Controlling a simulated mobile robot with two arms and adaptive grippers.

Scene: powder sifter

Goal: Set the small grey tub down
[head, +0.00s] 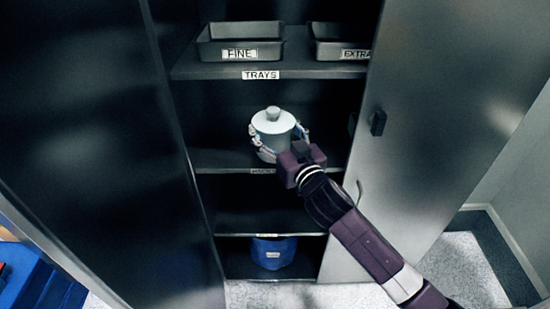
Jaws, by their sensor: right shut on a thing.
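The small grey tub (273,128) is a pale grey pot with a knobbed lid, seen in the head view at the cabinet's middle shelf (212,160). It looks upright. My right gripper (278,145) reaches in from the lower right and is shut on the tub, with its fingers around the tub's sides. The gripper hides part of the tub's lower right, and I cannot tell whether the tub's base touches the shelf. My left gripper is not in view.
The upper shelf holds a tray marked FINE (240,53) and a tray marked EXTRA (335,52). A blue bin (273,254) stands at the bottom. An open door (440,110) with a handle is at right, close to my right arm. The shelf left of the tub is clear.

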